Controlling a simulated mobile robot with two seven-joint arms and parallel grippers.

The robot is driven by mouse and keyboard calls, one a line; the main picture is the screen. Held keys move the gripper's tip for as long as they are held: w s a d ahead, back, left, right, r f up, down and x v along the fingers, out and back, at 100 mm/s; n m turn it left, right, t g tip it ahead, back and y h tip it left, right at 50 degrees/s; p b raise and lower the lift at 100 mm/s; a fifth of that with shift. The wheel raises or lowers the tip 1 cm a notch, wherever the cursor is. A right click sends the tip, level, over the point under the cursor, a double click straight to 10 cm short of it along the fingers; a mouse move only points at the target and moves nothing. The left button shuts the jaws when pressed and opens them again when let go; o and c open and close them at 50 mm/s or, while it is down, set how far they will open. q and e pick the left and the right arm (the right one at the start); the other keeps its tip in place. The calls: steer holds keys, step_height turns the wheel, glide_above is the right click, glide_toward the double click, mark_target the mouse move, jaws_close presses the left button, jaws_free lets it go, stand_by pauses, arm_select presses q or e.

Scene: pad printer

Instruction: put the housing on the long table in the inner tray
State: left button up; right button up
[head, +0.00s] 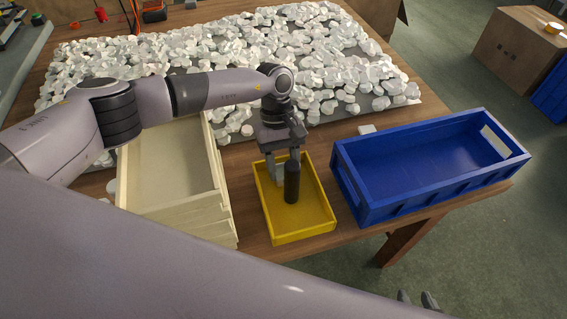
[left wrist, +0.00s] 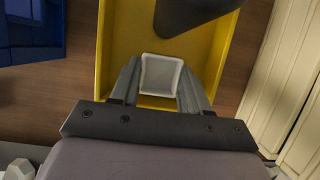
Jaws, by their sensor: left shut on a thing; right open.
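My left gripper (head: 279,177) reaches in from the left, pointing down over the yellow tray (head: 317,228). In the left wrist view its fingers (left wrist: 160,84) are shut on a small whitish, square housing (left wrist: 161,75) with a raised rim. The housing is over the yellow tray (left wrist: 109,45), near one end; I cannot tell whether it touches the floor. A dark upright cylinder (head: 291,181) stands in the tray beside the gripper; its dark body also fills the top of the wrist view (left wrist: 190,14). My right gripper (head: 417,299) is open and empty, low at the bottom right, off the table.
A cream box (head: 228,205) stands left of the yellow tray, a blue crate (head: 345,180) right of it. Many whitish pieces (head: 330,50) cover the back of the long table (head: 255,237). One pale piece (head: 367,129) lies by the crate. A cardboard box (head: 515,55) is at the far right.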

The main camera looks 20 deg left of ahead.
arm_select(q)
steer(key=o, duration=0.8)
steer(key=shift+f, duration=0.1)
steer(key=o, duration=0.4)
steer(key=shift+r, duration=0.3)
steer(key=b+v, duration=0.2)
steer(key=v, duration=0.9)
steer(key=shift+w+r, duration=0.2)
steer(key=shift+r, duration=0.15)
steer(key=shift+a, duration=0.15)
